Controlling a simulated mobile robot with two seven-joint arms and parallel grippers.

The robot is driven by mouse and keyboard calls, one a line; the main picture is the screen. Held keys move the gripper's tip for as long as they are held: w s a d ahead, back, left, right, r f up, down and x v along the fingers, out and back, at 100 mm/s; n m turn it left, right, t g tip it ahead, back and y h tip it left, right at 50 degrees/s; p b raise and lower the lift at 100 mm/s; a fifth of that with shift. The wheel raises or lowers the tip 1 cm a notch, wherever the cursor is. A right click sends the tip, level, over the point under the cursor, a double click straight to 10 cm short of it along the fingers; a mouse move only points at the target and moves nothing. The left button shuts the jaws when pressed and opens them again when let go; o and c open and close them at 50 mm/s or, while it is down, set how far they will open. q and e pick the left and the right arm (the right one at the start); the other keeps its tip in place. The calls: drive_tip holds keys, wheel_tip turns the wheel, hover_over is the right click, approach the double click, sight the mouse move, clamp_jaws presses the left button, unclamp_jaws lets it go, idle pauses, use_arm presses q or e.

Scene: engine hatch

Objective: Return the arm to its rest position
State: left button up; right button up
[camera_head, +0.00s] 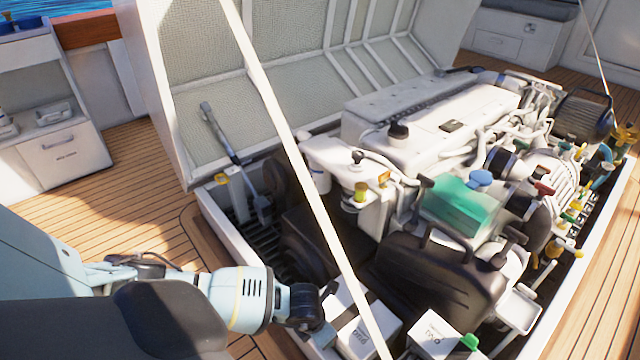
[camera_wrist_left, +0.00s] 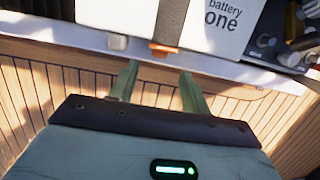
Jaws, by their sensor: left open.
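My left arm comes in from the lower left in the head view, and its gripper (camera_head: 318,332) is low beside the front left edge of the engine hatch. My right gripper is not in view.
The engine (camera_head: 440,110) fills the open hatch, with the raised lid (camera_head: 290,80) behind it. A thin white pole (camera_head: 300,160) crosses the head view. White boxes (camera_head: 435,335) stand at the hatch's near end. Plank deck (camera_head: 110,205) is clear at left.

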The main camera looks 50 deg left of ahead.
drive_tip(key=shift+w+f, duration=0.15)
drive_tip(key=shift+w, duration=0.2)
